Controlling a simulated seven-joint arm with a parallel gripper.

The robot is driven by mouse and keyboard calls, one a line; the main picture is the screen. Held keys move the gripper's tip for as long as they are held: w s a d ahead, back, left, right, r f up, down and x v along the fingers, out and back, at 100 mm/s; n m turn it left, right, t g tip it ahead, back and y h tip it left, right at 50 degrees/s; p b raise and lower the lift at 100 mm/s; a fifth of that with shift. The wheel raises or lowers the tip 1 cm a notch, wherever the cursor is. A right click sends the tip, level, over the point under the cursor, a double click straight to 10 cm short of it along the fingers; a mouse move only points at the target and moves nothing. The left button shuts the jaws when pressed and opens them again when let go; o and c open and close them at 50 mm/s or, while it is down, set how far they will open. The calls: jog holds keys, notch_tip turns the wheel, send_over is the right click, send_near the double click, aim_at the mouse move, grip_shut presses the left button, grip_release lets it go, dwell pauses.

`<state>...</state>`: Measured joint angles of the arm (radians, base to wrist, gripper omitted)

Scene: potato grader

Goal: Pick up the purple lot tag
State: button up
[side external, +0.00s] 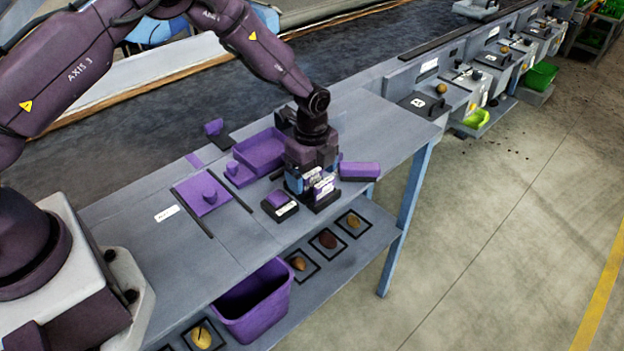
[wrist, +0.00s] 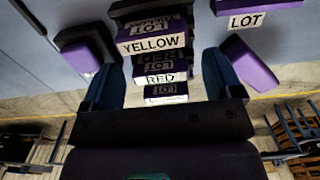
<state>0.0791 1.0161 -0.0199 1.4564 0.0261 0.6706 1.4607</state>
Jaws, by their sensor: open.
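In the wrist view, several purple tags stand in a row, with white labels: one reads YELLOW (wrist: 152,32), one behind it reads RED (wrist: 160,68), and a third purple tag (wrist: 165,90) is partly hidden. I cannot tell whether the fingers touch a tag.
Purple blocks on dark bases stand close by, left (side external: 280,200) and right (side external: 358,170) of my gripper. A purple tray (side external: 262,150) and a purple plate with a knob (side external: 203,196) lie on the bench. A purple bin (side external: 252,305) and potatoes sit on the lower shelf.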

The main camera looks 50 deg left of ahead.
jog(key=shift+f, duration=0.3)
jog(key=c, duration=0.9)
